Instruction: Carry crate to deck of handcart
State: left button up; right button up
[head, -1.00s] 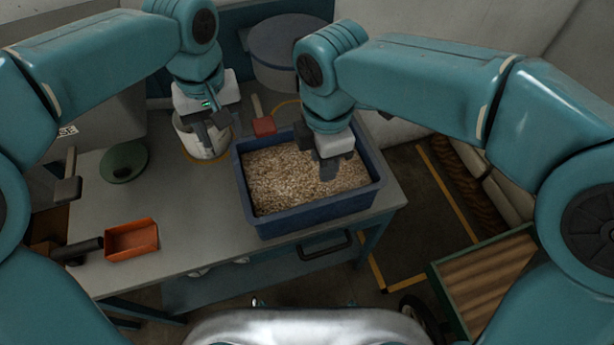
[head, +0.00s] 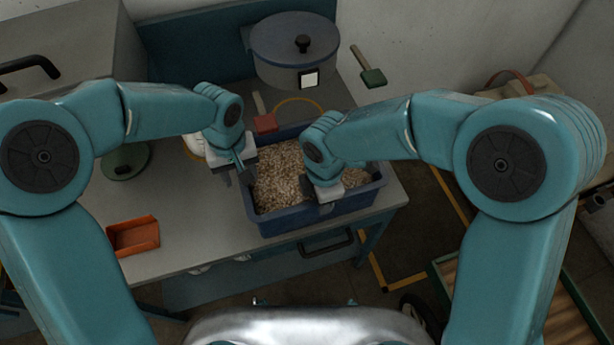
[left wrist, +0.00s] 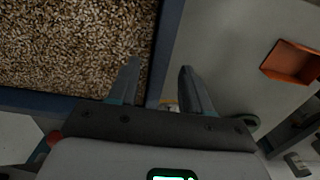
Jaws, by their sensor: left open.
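The blue crate (head: 318,219), full of pale pellets, sits on the grey bench in the head view. My left gripper (head: 238,175) is open at the crate's left wall. In the left wrist view, its fingers (left wrist: 158,78) appear on either side of the crate wall (left wrist: 168,45), one over the pellets and one outside; contact cannot be told. My right gripper (head: 322,193) is at the crate's front wall, toward the right; its fingers are largely hidden. The handcart (head: 438,283), with green edging and a slatted deck, stands on the floor at lower right, partly behind my right arm.
A lidded grey pot (head: 293,50) stands at the back. Yellow-lined floor (head: 400,230) lies between bench and cart.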

pick_arm(q)
jog(key=shift+f, duration=0.25)
pick_arm(e)
jog(key=shift+f, duration=0.2)
pick_arm(q)
jog(key=shift+r, duration=0.1)
jog(key=c, duration=0.4)
pick_arm(e)
jog(key=c, duration=0.4)
pick_arm(q)
grip_shut()
pick_arm(e)
grip_shut()
pick_arm(q)
jog(key=shift+w+r+p, duration=0.2)
jog(key=shift+r+p, duration=0.1)
pick_arm(e)
jog(key=shift+w+r, duration=0.2)
jog(key=shift+r, duration=0.1)
